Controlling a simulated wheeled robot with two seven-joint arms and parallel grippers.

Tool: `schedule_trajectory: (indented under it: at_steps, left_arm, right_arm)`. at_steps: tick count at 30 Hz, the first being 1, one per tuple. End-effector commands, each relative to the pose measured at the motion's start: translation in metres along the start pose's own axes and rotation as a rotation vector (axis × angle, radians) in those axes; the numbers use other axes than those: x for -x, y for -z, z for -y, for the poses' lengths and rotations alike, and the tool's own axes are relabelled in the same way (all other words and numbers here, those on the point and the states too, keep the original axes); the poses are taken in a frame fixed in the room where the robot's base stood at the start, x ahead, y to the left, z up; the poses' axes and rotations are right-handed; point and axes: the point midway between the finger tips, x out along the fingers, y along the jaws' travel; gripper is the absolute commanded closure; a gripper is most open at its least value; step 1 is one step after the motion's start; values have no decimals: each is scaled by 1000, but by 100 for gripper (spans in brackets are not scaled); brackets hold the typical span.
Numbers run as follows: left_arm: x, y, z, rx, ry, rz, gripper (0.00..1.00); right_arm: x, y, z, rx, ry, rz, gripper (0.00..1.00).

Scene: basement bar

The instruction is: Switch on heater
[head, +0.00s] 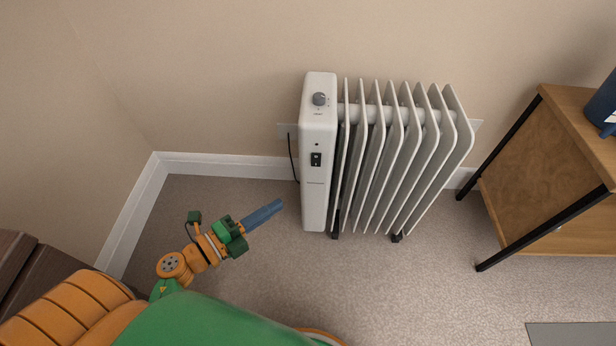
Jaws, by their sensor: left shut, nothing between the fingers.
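A white oil-filled heater (402,160) stands on the carpet against the wall, with several upright fins. I cannot tell the switch's position. My left gripper (278,205) is shut and empty. In the picture its blue fingertips are to the lower left of the panel and point toward it, with a gap between. My right gripper is not in view.
A wooden side table (545,150) with black metal legs stands to the right, with a dark blue object (603,105) on it. A dark cord (292,155) hangs left of the heater. Brown furniture (22,262) is at the lower left. Carpet (400,285) before the heater is clear.

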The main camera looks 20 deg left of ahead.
Motion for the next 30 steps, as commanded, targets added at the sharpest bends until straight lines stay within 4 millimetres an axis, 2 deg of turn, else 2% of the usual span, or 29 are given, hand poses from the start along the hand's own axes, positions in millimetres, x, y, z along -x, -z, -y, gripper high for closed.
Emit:
schedule_trajectory:
  at_steps: [5,18,24,30]
  left_arm:
    - [-13,0,0,1,3,0,100]
    - [-106,-3,-2,2,5,1,100]
    - [-124,-24,-2,2,3,1,100]
    - [-129,-29,0,3,1,2,100]
  right_arm:
    - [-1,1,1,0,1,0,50]
    - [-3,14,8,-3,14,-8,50]
    - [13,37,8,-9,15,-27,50]
    - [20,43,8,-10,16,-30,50]
